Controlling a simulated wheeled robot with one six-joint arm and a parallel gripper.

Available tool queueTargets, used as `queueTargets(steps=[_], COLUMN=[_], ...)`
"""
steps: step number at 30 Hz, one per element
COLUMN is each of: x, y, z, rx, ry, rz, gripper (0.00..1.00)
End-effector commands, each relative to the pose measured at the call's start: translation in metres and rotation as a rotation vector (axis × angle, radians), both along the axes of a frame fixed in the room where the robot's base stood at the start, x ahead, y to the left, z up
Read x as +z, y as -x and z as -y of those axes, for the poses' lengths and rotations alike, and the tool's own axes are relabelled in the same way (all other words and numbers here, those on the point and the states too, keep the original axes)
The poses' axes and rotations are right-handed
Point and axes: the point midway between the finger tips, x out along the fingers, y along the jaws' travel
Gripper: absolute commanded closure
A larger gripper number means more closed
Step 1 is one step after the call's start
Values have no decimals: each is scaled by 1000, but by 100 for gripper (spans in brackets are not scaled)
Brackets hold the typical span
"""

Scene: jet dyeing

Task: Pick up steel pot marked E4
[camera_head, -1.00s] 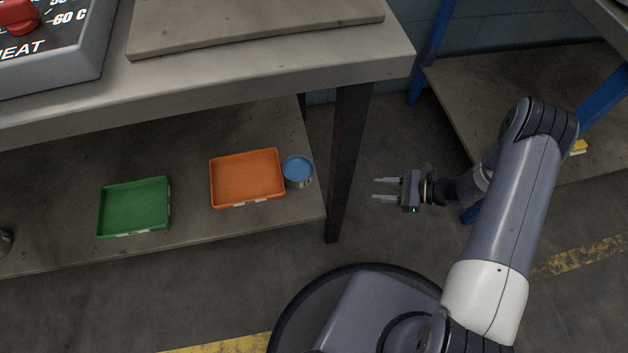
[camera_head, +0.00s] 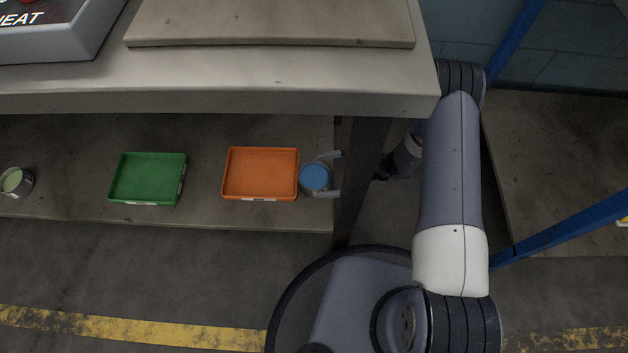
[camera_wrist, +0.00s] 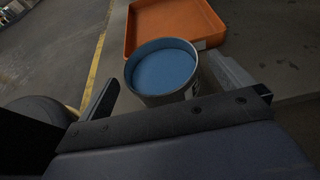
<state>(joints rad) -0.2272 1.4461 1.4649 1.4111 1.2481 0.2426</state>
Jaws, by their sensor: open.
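A steel pot with blue contents (camera_head: 315,177) stands on the lower shelf against the right side of the orange tray. I cannot read a mark on it in the head view. In the wrist view the pot (camera_wrist: 163,72) is upright, with part of a label at its right side. My gripper (camera_head: 328,174) is open, its two fingers on either side of the pot, level with its right part. In the wrist view my gripper's fingers (camera_wrist: 165,88) flank the pot left and right. Whether they touch it I cannot tell. A second pot with pale green contents (camera_head: 15,181) stands at far left.
An orange tray (camera_head: 260,198) and a green tray (camera_head: 147,203) lie on the lower shelf (camera_head: 205,215). The table top (camera_head: 270,88) overhangs them. A dark table leg (camera_head: 358,185) stands close by my gripper and hides part of my arm.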

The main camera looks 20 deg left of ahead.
Motion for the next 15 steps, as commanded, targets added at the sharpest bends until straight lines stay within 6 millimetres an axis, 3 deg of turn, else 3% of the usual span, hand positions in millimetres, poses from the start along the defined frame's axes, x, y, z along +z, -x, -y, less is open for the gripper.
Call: queueTargets(steps=[6,15], x=[-11,-11], y=[9,10], z=[-29,-34], rx=[4,0], ry=[0,0], rz=[0,0], gripper=[0,0])
